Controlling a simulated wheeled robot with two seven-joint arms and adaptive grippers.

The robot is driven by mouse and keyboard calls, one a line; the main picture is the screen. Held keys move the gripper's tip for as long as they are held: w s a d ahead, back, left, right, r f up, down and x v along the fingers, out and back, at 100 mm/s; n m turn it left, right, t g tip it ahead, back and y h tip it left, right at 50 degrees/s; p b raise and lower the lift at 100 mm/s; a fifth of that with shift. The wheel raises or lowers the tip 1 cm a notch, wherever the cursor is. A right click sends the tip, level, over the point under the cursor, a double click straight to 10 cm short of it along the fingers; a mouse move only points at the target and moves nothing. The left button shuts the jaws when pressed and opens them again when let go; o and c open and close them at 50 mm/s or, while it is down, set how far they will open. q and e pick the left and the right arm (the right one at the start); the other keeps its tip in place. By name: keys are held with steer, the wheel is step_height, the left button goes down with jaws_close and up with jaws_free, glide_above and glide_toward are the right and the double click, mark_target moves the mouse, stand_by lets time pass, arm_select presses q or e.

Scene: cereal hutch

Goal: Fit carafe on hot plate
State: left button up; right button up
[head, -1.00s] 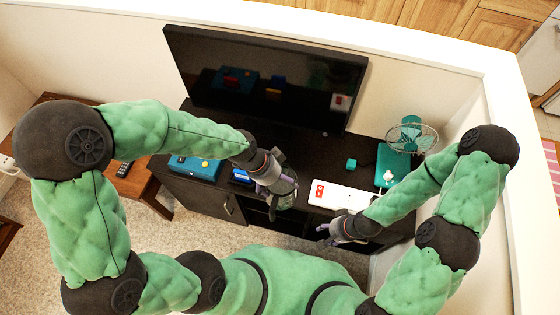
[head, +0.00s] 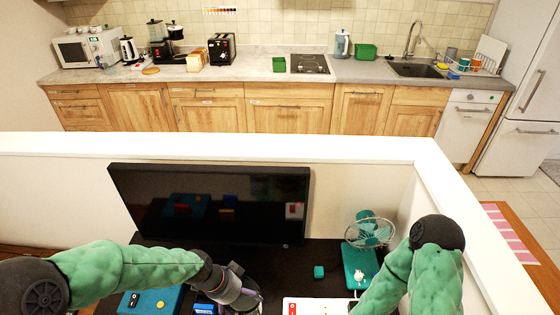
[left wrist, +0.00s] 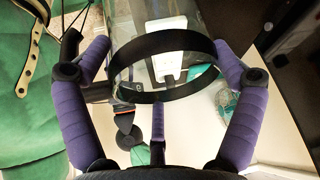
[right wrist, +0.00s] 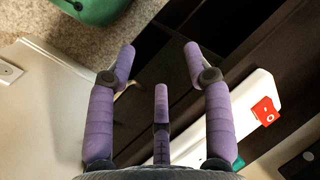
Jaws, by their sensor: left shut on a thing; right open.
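The carafe (left wrist: 188,42) is a clear glass vessel with a black band, seen in the left wrist view. My left gripper (left wrist: 162,50) is shut around it, with purple fingers on both sides. In the head view my left gripper (head: 243,297) is at the bottom edge above the dark desk, and the carafe is mostly cut off. A dark coffee-maker-like appliance (head: 175,35) stands on the far counter; its hot plate is too small to make out. My right gripper (right wrist: 159,50) is open and empty near the desk's front edge; its fingers are outside the head view.
A low white-topped wall (head: 250,145) separates the desk from the kitchen counter (head: 240,68). A black monitor (head: 208,205), a fan (head: 370,230), a teal box (head: 150,300) and a white power strip (head: 310,306) are on the desk. A toaster (head: 222,48) stands right of the appliance.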

arm_select(q)
steer(key=w, duration=0.1)
steer(key=w+f+b, duration=0.1)
steer(key=w+a+f, duration=0.1)
steer(key=w, duration=0.1)
steer(key=shift+a+f, duration=0.1)
steer(key=shift+f, duration=0.15)
steer(key=w+a+f+b, duration=0.1)
steer(key=w+f+b, duration=0.3)
steer(key=f, duration=0.3)
steer(key=shift+f, duration=0.4)
steer(key=shift+a, duration=0.1)
